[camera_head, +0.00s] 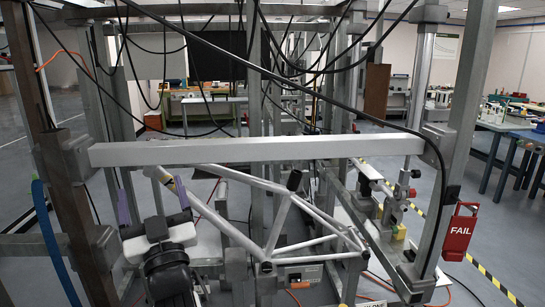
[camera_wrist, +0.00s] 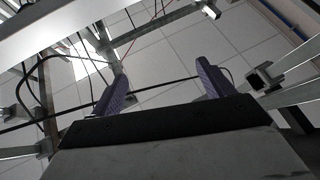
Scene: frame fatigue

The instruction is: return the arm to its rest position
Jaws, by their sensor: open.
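My gripper (camera_head: 152,203) is at the lower left of the head view, in front of the rig and left of the bare bicycle frame (camera_head: 272,225). Its two purple fingers stand apart and point upward, with nothing between them. In the wrist view my gripper (camera_wrist: 161,88) is open and empty, with ceiling tiles, beams and cables behind the fingers. My black and white arm links show below the gripper in the head view.
A pale horizontal beam (camera_head: 255,151) crosses just beyond and above my gripper. A dark upright post (camera_head: 75,215) stands close on the left. Black cables (camera_head: 330,103) hang across the rig. A red FAIL tag (camera_head: 460,232) hangs on the right post. Workbenches (camera_head: 505,128) stand behind.

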